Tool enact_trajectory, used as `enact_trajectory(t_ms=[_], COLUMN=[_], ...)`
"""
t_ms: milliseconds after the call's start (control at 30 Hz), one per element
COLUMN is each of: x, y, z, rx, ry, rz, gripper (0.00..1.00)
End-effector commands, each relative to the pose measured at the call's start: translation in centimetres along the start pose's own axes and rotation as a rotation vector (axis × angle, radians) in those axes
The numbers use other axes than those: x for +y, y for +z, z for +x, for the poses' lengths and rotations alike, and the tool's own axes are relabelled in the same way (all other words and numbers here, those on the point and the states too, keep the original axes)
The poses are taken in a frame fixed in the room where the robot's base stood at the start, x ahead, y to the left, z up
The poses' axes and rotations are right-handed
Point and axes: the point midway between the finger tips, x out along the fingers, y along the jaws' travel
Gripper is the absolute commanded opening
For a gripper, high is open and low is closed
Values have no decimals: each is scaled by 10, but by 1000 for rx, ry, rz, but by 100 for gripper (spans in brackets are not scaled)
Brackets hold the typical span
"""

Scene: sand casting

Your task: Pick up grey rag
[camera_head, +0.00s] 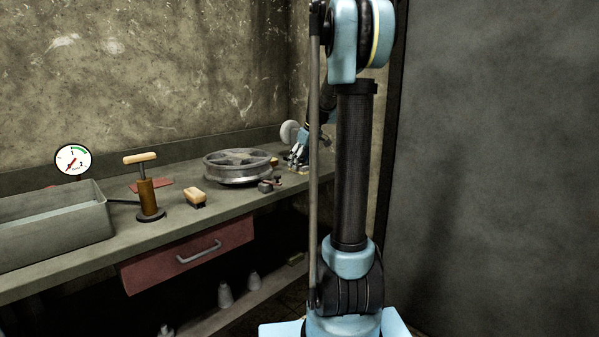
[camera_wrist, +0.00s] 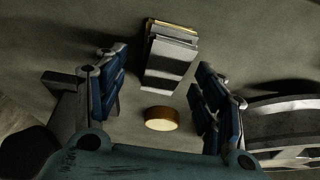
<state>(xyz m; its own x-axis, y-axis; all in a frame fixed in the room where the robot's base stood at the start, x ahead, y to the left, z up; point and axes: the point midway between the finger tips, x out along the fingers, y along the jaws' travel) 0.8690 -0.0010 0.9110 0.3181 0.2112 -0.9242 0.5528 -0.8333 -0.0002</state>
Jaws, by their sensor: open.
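No thing is plainly a grey rag. In the wrist view a flat, layered grey stack (camera_wrist: 172,58) with a yellowish far edge lies on the grey surface; I cannot tell whether it is the folded rag. My gripper (camera_wrist: 163,72) is open, its blue-and-dark fingers apart to the left and right of the stack in the picture, with nothing held. In the head view my gripper (camera_head: 298,158) is small, low over the far right end of the workbench, and the stack cannot be made out there.
A round wooden-topped piece (camera_wrist: 161,119) lies just nearer than the stack. A metal wheel casting (camera_head: 238,168) stands left of my gripper on the workbench (camera_head: 100,253). Farther left are a brush (camera_head: 195,197), a wooden-handled tool (camera_head: 148,190) and a grey metal bin (camera_head: 50,235).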

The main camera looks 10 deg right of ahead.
Motion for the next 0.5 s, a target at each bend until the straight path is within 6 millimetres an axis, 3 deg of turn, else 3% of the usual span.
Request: enact_trajectory(t_ms=[500], x=[0], y=[0], z=[8], rx=[0], ry=[0], rz=[0], gripper=[63])
